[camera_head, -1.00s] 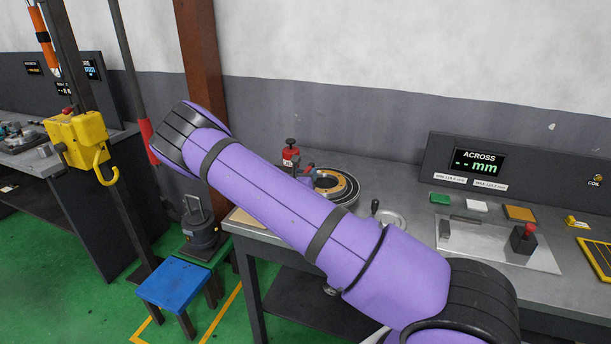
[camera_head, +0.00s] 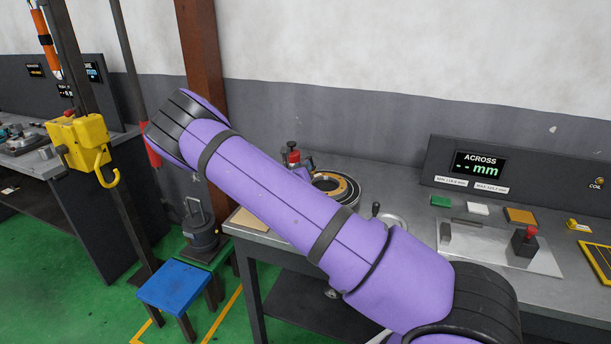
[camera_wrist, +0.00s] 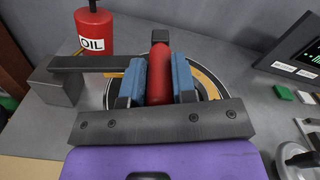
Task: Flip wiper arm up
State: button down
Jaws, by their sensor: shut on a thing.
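In the wrist view, my gripper (camera_wrist: 160,88) has its two blue fingers closed on a red grip (camera_wrist: 160,70). A dark bar (camera_wrist: 90,63), which looks like the wiper arm, runs left from the fingers to a grey block (camera_wrist: 58,90). The fingers hide where the bar and grip meet. Behind and below them is the round fixture (camera_wrist: 208,82) with its tan ring, partly covered. In the head view, the fixture (camera_head: 347,188) shows beyond my purple arm. My gripper is hidden there.
A red oil can (camera_wrist: 95,32) stands close by at the upper left. A handwheel (camera_wrist: 297,158) is at the lower right. The display panel (camera_head: 480,165) stands at the back of the bench. A blue stool (camera_head: 174,285) is on the floor at left.

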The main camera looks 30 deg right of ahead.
jog(key=w+a+r+n, duration=0.7)
jog(key=w+a+n, duration=0.3)
jog(key=w+n, duration=0.3)
jog(key=shift+w+a+r+n, duration=0.25)
jog(key=shift+a+r+n, duration=0.05)
jog(key=shift+r+n, duration=0.1)
dwell(0.5)
jog(key=c, duration=0.9)
grip_release()
jog(key=v, duration=1)
jog(key=shift+s+a, duration=0.25)
jog(key=shift+a, duration=0.1)
